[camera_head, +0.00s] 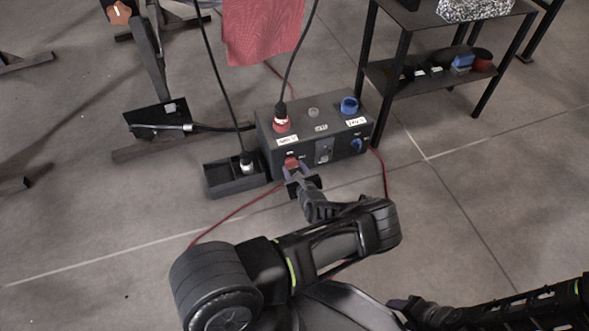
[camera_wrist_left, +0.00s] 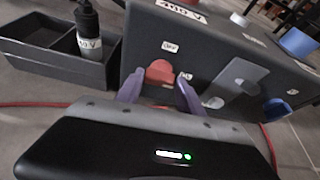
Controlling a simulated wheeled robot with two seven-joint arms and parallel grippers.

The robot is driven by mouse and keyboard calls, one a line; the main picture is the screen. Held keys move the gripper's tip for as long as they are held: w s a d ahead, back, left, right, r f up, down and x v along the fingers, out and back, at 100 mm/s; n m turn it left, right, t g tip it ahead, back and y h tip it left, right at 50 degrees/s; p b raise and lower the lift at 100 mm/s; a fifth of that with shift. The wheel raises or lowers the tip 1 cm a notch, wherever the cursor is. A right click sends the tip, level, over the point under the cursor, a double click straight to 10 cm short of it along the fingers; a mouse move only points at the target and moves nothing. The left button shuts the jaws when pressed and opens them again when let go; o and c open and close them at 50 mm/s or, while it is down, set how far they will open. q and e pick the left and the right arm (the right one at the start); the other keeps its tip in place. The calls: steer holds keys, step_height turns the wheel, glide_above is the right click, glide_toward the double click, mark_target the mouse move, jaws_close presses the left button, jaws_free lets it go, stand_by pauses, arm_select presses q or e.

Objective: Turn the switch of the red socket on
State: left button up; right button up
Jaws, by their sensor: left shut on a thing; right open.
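A dark power box (camera_head: 321,117) stands on the floor with a red socket (camera_head: 281,123) on its top, and a plug with a black cable sits in that socket. The red switch (camera_head: 291,162) is on the box's front face. It also shows in the left wrist view (camera_wrist_left: 160,73), near a label reading "OFF" (camera_wrist_left: 170,46). My left gripper (camera_head: 298,175) is at this switch, its purple fingertips (camera_wrist_left: 158,90) on either side of it, shut on it. My right gripper (camera_head: 407,304) is low in the head view, away from the box; its fingers show poorly.
A blue socket (camera_head: 349,105) and a blue switch (camera_head: 357,145) are on the box's right part. A black open tray (camera_head: 216,181) with a plug in it adjoins the left side. A black shelf (camera_head: 433,73) stands to the right. Red cables run along the floor.

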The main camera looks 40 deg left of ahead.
arm_select(q)
steer(key=shift+c, duration=0.7)
steer(key=shift+f+b, duration=0.1)
steer(key=shift+b, duration=0.25)
steer(key=shift+m+g, duration=0.3)
steer(key=shift+m, duration=0.1)
steer(key=o, duration=1.4)
steer(key=shift+c, duration=0.2)
steer(key=shift+d, duration=0.1)
